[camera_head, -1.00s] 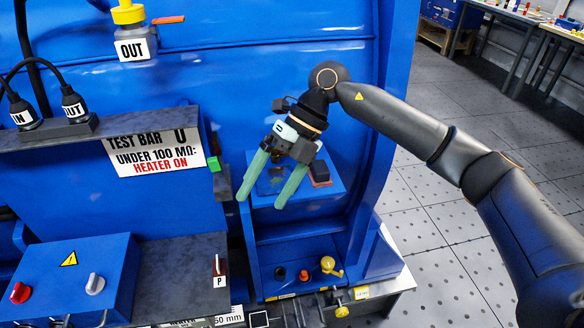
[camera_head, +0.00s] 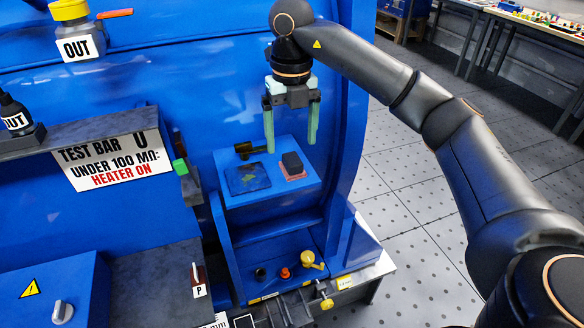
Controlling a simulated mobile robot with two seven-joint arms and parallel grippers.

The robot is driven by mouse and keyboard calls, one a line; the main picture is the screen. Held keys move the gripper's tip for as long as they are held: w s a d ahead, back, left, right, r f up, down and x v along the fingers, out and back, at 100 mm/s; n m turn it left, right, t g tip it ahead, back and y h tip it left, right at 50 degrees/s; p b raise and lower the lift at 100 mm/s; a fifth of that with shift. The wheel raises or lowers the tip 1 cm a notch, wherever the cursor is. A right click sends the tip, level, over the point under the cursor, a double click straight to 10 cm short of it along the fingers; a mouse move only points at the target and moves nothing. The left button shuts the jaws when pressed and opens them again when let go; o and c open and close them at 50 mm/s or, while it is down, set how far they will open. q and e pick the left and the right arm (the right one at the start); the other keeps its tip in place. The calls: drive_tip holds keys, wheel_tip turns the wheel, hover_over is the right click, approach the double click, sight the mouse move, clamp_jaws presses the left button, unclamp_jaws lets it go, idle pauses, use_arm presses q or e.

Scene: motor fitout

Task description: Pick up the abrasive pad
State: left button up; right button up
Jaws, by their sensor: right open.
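A small black block on a reddish pad-like base (camera_head: 292,165) sits at the right of a blue shelf (camera_head: 232,200). It looks like the abrasive pad, though I cannot be certain. A flat dark square (camera_head: 248,180) with a greenish mark lies left of it, apart from it. My right gripper (camera_head: 291,147) is open and empty, its two green fingers pointing down. In the picture the fingertips are just above the block, one to each side; the height gap is hard to judge. My left gripper is not in view.
A dark fitting (camera_head: 249,150) with a brass-coloured end is at the back of the shelf. A blue curved wall (camera_head: 345,130) rises at the right. Left are a grey ledge (camera_head: 90,130) and a green-tipped part (camera_head: 181,166). Knobs (camera_head: 312,262) sit below the shelf.

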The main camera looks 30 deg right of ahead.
sight(292, 158)
drive_tip(key=shift+d+f+p, duration=0.1)
drive_tip(key=shift+f+p, duration=0.3)
drive_tip(key=shift+f, duration=2.4)
clamp_jaws()
drive_tip(key=shift+r, duration=0.1)
wheel_tip(292, 158, up, 2)
drive_tip(key=shift+w+r+b, duration=0.1)
drive_tip(key=shift+r+b, duration=0.1)
drive_tip(key=shift+b, duration=0.2)
drive_tip(key=s+a+r+p, duration=0.1)
drive_tip(key=s+a+r, duration=0.4)
drive_tip(key=s+r, duration=0.5)
drive_tip(key=s, duration=0.3)
drive_tip(key=shift+r, duration=0.25)
drive_tip(key=shift+s, duration=0.1)
